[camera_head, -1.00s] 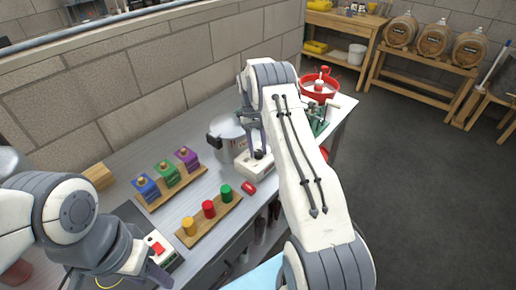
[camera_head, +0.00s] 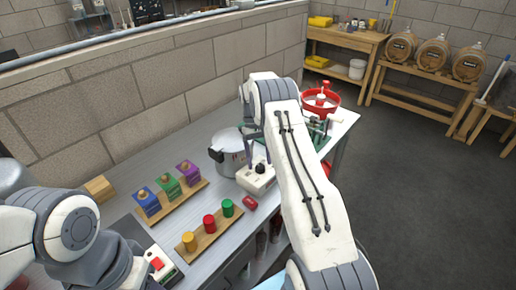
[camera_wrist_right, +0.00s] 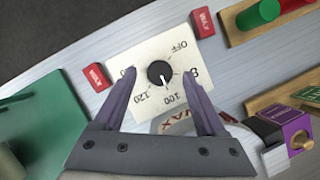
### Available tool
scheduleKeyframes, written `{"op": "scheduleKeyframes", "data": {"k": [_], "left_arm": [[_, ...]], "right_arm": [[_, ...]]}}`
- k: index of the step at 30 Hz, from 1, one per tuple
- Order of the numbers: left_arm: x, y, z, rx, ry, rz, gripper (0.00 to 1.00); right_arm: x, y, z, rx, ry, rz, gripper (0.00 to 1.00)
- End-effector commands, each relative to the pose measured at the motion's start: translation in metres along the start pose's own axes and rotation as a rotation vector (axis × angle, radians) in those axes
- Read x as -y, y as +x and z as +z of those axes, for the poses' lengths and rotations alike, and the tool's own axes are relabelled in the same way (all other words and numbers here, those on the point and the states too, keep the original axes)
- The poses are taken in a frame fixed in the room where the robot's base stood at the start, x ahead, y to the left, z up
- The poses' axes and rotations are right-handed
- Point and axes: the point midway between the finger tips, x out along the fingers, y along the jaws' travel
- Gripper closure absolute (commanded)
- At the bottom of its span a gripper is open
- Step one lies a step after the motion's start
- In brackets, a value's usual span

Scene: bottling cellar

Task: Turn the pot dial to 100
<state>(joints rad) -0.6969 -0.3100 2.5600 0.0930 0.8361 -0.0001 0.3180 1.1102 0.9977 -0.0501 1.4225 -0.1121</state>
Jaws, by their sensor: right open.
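The pot dial is a black knob (camera_wrist_right: 160,74) on a white panel (camera_wrist_right: 130,50) marked OFF, 100 and 120, with other marks partly hidden. Its white pointer line aims towards the 100 side, but I cannot tell if it is exactly on 100. In the head view the knob (camera_head: 260,168) sits on the white box (camera_head: 252,184) in front of the steel pot (camera_head: 228,158). My right gripper (camera_wrist_right: 161,76) is open, with one finger on each side of the knob and gaps between. My left arm (camera_head: 68,228) shows at lower left; its fingers are out of view.
A red block (camera_head: 249,202) lies near the box. A board with yellow, red and green cylinders (camera_head: 215,232) and a board with blue, green and purple blocks (camera_head: 172,193) stand to the left. A red basin (camera_head: 320,103) and green stand (camera_head: 318,130) are beyond.

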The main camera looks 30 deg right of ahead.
Motion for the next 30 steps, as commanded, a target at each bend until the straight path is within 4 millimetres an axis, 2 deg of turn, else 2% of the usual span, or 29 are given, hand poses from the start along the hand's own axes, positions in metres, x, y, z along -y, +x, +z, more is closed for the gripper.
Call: {"op": "scheduleKeyframes", "data": {"k": [6,13,21,30], "left_arm": [[0.001,0.013,0.001,0.000,0.000,0.000,0.50],[0.001,0.010,0.001,0.000,0.000,0.000,0.50],[0.000,0.006,0.000,0.000,0.000,0.000,0.50],[0.000,0.005,0.000,0.000,0.000,0.000,0.50]], "right_arm": [[0.000,-0.040,-0.003,-0.008,0.000,0.001,0.27],[0.000,-0.075,-0.001,-0.004,-0.001,0.000,0.27],[0.000,-0.091,-0.001,-0.003,-0.001,0.000,0.27],[0.000,-0.094,0.000,-0.002,-0.001,0.000,0.27]]}}
